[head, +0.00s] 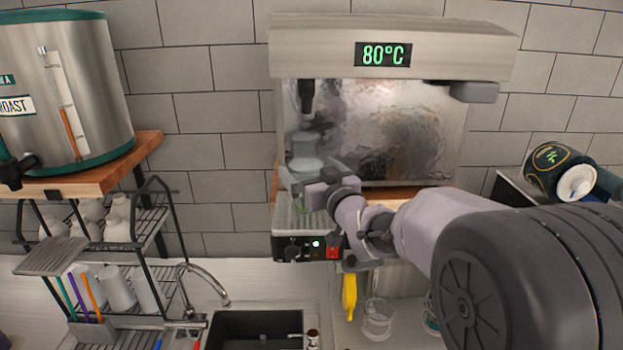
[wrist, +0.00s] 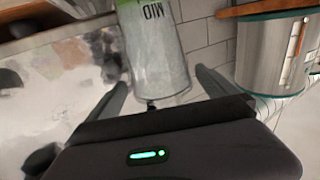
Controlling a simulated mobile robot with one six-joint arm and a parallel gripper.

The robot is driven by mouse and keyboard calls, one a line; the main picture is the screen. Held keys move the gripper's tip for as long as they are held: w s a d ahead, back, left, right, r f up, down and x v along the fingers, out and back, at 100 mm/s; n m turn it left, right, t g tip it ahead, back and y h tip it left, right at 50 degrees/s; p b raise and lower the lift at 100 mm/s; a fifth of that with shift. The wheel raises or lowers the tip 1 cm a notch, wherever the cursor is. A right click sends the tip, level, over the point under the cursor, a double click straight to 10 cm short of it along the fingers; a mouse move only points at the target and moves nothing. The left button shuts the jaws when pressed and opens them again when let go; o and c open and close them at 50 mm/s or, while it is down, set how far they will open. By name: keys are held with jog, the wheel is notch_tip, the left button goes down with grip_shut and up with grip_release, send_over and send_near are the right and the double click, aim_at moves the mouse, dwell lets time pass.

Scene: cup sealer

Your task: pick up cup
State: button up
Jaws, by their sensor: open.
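The cup (wrist: 158,50) is clear with a green band and dark lettering, and appears upside down in the wrist view. It lies between and slightly beyond the tips of my open gripper (wrist: 161,78), with a gap visible at the right finger. In the head view my gripper (head: 310,179) is at the sealing machine (head: 395,35), above its ridged tray (head: 285,215). There the cup is largely hidden by my gripper, and whether the fingers touch it cannot be told.
A large steel dispenser (head: 85,90) stands on a wooden shelf (head: 110,175) at left. Below it is a wire rack (head: 145,235) with white cups. A sink (head: 255,328) and a clear glass (head: 377,320) are below the machine. A dark green canister (head: 548,165) lies at right.

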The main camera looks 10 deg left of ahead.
aim_at(300, 162)
jog(key=x, duration=0.1)
jog(key=p+x, duration=0.1)
jog(key=x, duration=0.1)
jog(key=p+x, duration=0.1)
jog(key=x, duration=0.1)
jog(key=shift+a+f, duration=0.1)
jog(key=shift+f, duration=0.15)
jog(key=shift+s+r, duration=0.1)
jog(key=shift+s, duration=0.15)
jog(key=shift+c, duration=0.9)
jog(key=c, duration=1.8)
